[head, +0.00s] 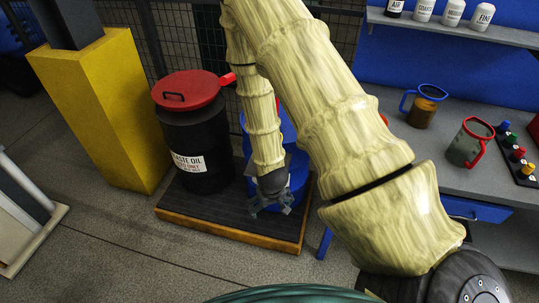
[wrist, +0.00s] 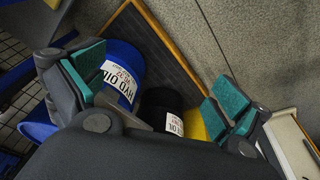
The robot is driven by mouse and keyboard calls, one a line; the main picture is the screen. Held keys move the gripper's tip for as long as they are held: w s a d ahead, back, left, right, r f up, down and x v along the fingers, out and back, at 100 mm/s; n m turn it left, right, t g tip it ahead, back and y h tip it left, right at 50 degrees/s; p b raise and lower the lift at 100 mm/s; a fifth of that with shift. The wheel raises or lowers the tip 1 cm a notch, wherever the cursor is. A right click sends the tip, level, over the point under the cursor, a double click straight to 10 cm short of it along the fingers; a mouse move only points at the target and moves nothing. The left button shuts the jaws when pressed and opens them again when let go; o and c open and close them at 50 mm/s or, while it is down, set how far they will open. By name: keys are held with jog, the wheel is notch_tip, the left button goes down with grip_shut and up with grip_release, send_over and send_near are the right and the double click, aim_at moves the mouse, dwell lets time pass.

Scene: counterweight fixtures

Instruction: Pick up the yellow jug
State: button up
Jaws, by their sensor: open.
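No plainly yellow jug shows. In the head view, a jug with a blue rim and handle and amber-brown contents (head: 424,109) stands on the grey bench. A grey-green jug with a red rim and handle (head: 466,146) stands to its right. A small orange-red bit (head: 383,119) shows beside my arm; the rest of it is hidden. My gripper (head: 272,205) hangs low in front of the blue drum, well left of the bench and jugs. In the wrist view my gripper (wrist: 160,88) has its teal-padded fingers wide apart, with nothing held between them.
A black drum with a red lid (head: 193,130) and a blue drum (head: 297,180) stand on a low wood-edged pallet (head: 230,223). A yellow pillar (head: 105,105) is at left. A shelf (head: 455,27) holds several bottles above the bench (head: 395,148). A blue drawer (head: 475,209) is underneath.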

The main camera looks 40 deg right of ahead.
jog(key=w+d+r+m+t+h, duration=0.1)
jog(key=w+d+r, duration=0.4)
jog(key=w+r, duration=0.25)
jog(key=w+d+r+m+t, duration=0.1)
jog(key=w+d+r+m, duration=0.1)
jog(key=w+d+r, duration=0.5)
jog(key=shift+w+a+p+x, duration=0.15)
jog(key=shift+p+x, duration=0.25)
jog(key=shift+x, duration=1.25)
jog(key=shift+a+p+x, duration=0.2)
jog(key=shift+p+x, duration=0.15)
jog(key=shift+x, duration=1.35)
jog(key=shift+w+a+p+x, duration=0.15)
jog(key=shift+p+x, duration=0.25)
jog(key=shift+x, duration=1.25)
jog(key=shift+s, duration=0.15)
jog(key=shift+a, duration=0.1)
jog(key=c, duration=1.3)
jog(key=shift+b, duration=0.6)
jog(key=shift+c, duration=0.2)
